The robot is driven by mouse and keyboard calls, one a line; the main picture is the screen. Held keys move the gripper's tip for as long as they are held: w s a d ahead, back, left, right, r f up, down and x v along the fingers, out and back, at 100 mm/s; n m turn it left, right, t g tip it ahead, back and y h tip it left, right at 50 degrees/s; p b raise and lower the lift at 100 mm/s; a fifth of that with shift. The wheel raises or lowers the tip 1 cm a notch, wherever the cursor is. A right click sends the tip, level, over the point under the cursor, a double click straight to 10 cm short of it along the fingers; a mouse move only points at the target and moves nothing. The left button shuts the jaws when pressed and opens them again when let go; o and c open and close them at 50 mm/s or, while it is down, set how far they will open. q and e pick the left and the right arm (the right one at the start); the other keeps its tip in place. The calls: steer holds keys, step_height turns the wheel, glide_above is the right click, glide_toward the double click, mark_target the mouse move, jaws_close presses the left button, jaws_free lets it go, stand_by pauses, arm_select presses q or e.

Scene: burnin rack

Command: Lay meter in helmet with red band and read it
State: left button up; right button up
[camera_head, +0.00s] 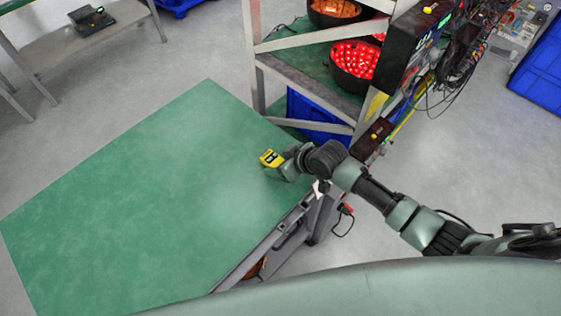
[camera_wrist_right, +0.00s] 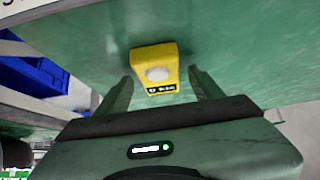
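A yellow meter (camera_head: 270,158) with a dark display strip is at the right edge area of the green table, at my right gripper's tip (camera_head: 283,170). In the right wrist view the meter (camera_wrist_right: 155,58) lies ahead of and between the two spread fingers of my right gripper (camera_wrist_right: 161,76), with a gap on each side. A dark helmet-like bowl (camera_head: 347,84) filled with red glowing lights sits on the rack's shelf. A second one (camera_head: 322,19) with an orange inside is further back, cut by the frame. I cannot make out a red band on either. My left gripper is out of view.
The green table (camera_head: 130,190) is otherwise bare. The rack's pale posts and rails (camera_head: 254,60) stand between table and bowls. A black panel with wiring (camera_head: 405,50) hangs at its right side. A blue crate (camera_head: 315,112) sits below the shelf.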

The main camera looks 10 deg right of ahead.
steer(key=shift+r, duration=0.2)
steer(key=v, duration=1.2)
steer(key=shift+s+f, duration=0.1)
